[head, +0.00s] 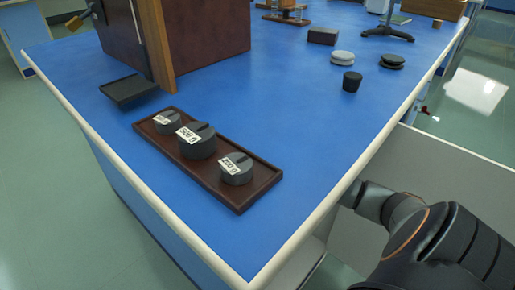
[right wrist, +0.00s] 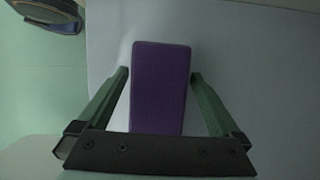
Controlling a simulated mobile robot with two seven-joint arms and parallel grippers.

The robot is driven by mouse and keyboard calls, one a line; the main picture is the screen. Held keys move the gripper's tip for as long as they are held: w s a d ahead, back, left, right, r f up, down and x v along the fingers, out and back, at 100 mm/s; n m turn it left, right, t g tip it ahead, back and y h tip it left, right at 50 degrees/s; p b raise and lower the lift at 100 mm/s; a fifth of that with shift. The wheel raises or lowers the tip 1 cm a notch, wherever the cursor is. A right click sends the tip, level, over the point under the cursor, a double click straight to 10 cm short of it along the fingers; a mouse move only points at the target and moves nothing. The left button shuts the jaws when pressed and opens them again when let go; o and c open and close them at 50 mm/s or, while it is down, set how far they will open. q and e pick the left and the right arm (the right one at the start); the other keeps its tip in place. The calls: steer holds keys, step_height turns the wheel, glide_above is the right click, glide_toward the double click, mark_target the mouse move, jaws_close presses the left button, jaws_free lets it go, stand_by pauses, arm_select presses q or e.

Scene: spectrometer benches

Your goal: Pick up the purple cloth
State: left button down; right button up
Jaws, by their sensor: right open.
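The purple cloth (right wrist: 159,85) shows in the right wrist view as a flat purple block with rounded corners, on a pale grey surface (right wrist: 240,50). My right gripper (right wrist: 159,75) is open, with one finger on each side of the cloth and a visible gap to each. The near end of the cloth is hidden behind the gripper's dark crossbar. In the head view my right arm reaches down at the lower right, and its gripper and the cloth are out of sight. My left gripper is in neither view.
A blue bench (head: 290,120) holds a brown tray (head: 240,203) with three labelled weights, a dark box (head: 322,36) and a small black cup-like weight (head: 352,81). A pale panel (head: 440,160) stands by my right arm. A dark rounded object (right wrist: 50,12) is at upper left in the wrist view.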

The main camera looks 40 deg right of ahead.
steer(key=shift+f+b, duration=0.25)
steer(key=shift+b, duration=0.05)
steer(key=shift+c, duration=0.2)
steer(key=c, duration=1.1)
steer(key=shift+r, duration=0.1)
steer(key=shift+c, duration=0.2)
